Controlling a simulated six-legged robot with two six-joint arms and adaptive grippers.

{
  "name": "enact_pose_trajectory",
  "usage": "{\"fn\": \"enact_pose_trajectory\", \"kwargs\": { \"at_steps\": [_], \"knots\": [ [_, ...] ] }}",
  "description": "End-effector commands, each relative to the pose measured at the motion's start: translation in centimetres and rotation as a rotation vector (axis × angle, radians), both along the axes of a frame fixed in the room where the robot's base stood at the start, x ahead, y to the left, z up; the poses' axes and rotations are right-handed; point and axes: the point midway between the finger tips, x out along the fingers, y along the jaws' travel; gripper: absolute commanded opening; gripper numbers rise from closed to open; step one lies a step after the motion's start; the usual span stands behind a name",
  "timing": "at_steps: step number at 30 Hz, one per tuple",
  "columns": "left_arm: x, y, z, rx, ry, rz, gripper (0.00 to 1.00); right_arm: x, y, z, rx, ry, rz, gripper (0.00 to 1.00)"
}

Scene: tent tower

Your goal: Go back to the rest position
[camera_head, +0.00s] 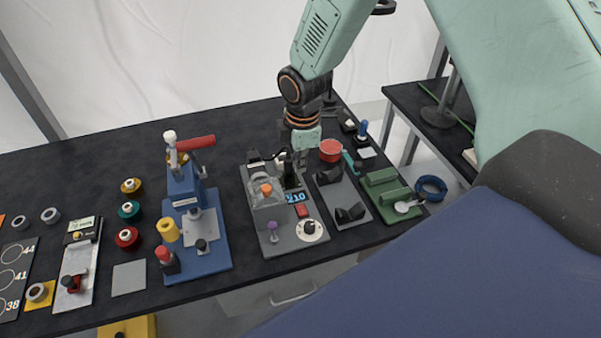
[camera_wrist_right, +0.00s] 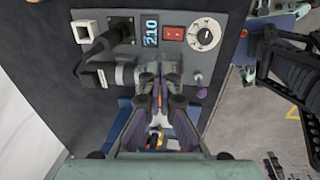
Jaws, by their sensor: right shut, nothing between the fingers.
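My right arm comes down from the top of the head view to the grey device with the blue 210 display (camera_head: 297,197). My right gripper (camera_head: 291,165) is beside that device, partly hidden by my own wrist and the device's clear cover. In the right wrist view my right gripper (camera_wrist_right: 160,95) has its fingers together with nothing held. The grey device's panel (camera_wrist_right: 178,20) lies just beyond the fingertips in that view, with its red switch and dial. I cannot tell if the fingers touch it. My left gripper does not show in the head view.
A blue press (camera_head: 195,240) with a red handle stands left of the device. Colored spools (camera_head: 127,237) lie farther left. A black cradle (camera_head: 342,197), a red pot (camera_head: 330,150) and a green tray (camera_head: 390,195) are to the right. The back of the dark table (camera_head: 120,130) is clear.

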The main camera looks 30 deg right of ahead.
Motion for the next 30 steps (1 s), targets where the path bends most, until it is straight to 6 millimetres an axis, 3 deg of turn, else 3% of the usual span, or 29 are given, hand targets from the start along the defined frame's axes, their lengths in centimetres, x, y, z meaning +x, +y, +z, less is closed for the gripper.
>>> {"fn": "enact_pose_trajectory", "kwargs": {
  "at_steps": [17,20,23,26,30],
  "knots": [
    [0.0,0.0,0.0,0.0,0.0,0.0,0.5,0.1,-0.1,0.2,0.0,0.0,0.0,0.0],
    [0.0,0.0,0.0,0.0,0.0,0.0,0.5,-0.7,0.3,-0.7,0.012,0.007,-0.025,0.0],
    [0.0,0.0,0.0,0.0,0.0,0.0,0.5,-3.2,1.8,-3.5,0.053,0.026,-0.128,0.0],
    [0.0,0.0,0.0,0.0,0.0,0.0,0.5,-7.7,4.0,-7.4,0.109,0.055,-0.32,0.0],
    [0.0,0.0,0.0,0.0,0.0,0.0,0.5,-15.4,6.3,-11.8,0.158,0.096,-0.649,0.0]
  ]
}}
